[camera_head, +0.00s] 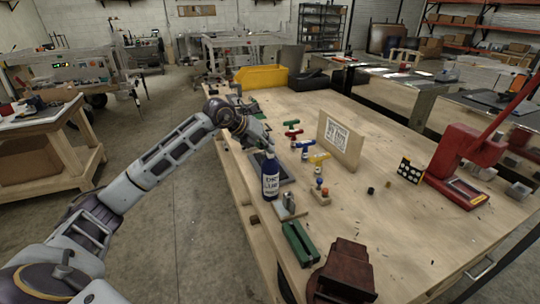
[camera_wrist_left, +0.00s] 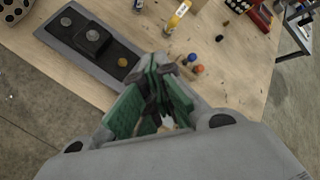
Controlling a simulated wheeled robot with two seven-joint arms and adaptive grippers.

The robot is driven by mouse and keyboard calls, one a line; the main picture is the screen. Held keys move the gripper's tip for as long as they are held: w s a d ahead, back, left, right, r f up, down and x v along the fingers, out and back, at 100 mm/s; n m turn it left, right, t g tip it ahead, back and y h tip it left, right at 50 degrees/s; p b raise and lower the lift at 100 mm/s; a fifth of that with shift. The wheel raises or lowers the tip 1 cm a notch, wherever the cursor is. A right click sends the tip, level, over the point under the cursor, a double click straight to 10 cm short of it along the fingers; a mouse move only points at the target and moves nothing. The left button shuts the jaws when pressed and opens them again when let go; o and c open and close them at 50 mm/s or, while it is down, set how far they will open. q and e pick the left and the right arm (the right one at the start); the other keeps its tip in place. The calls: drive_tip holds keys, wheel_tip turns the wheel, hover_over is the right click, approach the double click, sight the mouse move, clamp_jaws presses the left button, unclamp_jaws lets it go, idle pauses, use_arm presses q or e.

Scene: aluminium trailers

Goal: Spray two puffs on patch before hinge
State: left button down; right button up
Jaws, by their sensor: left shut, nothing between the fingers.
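A dark blue bottle with a white label (camera_head: 270,176) stands upright near the table's left edge. A dark grey plate (camera_head: 284,168) lies behind it, partly hidden. The wrist view shows a grey plate (camera_wrist_left: 57,35) with a raised black block (camera_wrist_left: 92,40), round studs and a small orange-yellow spot (camera_wrist_left: 122,62). I cannot tell for sure which part is the patch or the hinge. My left gripper (camera_head: 258,142) is above the table's left side, beyond the bottle and apart from it. Its green-padded fingers (camera_wrist_left: 160,72) are shut and empty in the wrist view. My right gripper is out of view.
A wooden board with printed text (camera_head: 338,141) stands mid-table, with several coloured T-shaped handles (camera_head: 303,144) left of it. A green block (camera_head: 300,243) and a dark red object (camera_head: 343,271) are in front. A red press (camera_head: 462,165) stands right.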

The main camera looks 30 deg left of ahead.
use_arm(q)
drive_tip(key=shift+r, duration=0.25)
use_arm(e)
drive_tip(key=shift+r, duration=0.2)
use_arm(q)
drive_tip(key=shift+r, duration=0.1)
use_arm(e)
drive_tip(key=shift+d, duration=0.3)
use_arm(q)
drive_tip(key=shift+r, duration=0.1)
drive_tip(key=shift+r+p, duration=0.25)
drive_tip(key=shift+p, duration=0.15)
drive_tip(key=shift+r+p, duration=1.6)
drive_tip(key=shift+r, duration=1.05)
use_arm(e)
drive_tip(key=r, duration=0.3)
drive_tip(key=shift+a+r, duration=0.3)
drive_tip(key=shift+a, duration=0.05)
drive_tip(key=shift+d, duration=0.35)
